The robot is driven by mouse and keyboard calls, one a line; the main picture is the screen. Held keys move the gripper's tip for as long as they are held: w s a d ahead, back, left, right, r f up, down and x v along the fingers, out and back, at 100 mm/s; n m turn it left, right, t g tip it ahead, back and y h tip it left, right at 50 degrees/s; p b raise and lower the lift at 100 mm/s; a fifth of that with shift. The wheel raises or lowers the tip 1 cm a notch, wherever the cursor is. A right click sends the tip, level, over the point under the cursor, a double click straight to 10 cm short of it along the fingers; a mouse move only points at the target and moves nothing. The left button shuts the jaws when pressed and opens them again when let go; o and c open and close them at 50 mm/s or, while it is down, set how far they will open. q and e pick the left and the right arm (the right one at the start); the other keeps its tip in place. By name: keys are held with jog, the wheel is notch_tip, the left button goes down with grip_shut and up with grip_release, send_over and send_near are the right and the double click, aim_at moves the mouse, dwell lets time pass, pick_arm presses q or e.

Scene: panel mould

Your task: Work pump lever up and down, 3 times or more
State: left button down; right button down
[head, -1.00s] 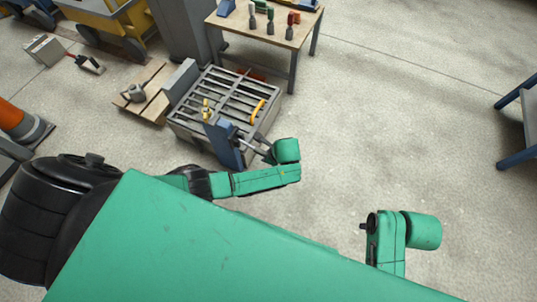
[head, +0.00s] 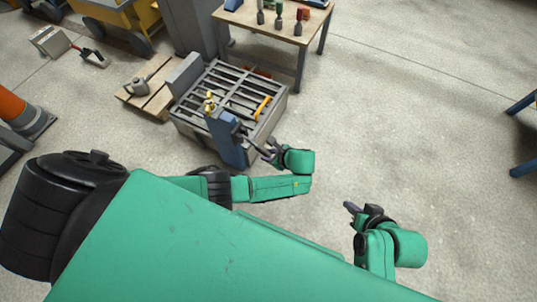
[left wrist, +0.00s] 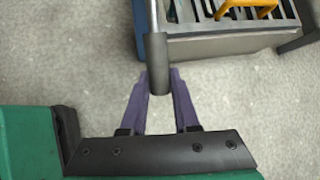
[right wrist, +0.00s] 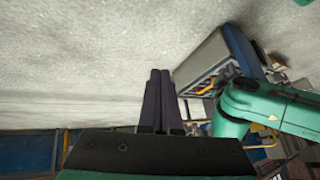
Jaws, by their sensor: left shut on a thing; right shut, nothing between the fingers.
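The pump is a blue upright post (head: 226,140) at the front of a grey slatted mould box. Its lever is a metal rod with a dark grey grip (left wrist: 158,62), clear in the left wrist view. My left gripper (head: 268,153) is shut on the lever's grip. Its two purple fingers (left wrist: 159,78) stand on either side of the grip's lower end. My right gripper (head: 348,207) is shut and empty in free air, to the right of the pump. Its fingers also show together in the right wrist view (right wrist: 160,78).
The slatted box (head: 190,128) has a yellow handle (head: 262,107) on top. A pallet (head: 137,98) with a can lies at its left. A workbench (head: 280,28) with tools stands behind. The floor (head: 400,120) to the right is largely clear.

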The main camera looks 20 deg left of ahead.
pick_arm(q)
jog(key=shift+s+a, duration=0.1)
jog(key=shift+a, duration=0.05)
jog(key=c, duration=0.7)
grip_release()
jog(key=shift+f, duration=0.1)
jog(key=shift+o, duration=0.2)
jog(key=shift+d+r, duration=0.2)
jog(key=shift+r, duration=0.05)
jog(key=p+v, duration=0.3)
jog(key=v, duration=0.3)
pick_arm(e)
jog(key=s+d+r+g+h, duration=0.3)
jog(key=s+d+r+g, duration=0.1)
jog(key=d+r, duration=0.25)
pick_arm(q)
jog(key=p+v, duration=0.3)
jog(key=v, duration=0.5)
pick_arm(e)
notch_tip(320, 180, down, 9)
jog(key=d+m, duration=0.1)
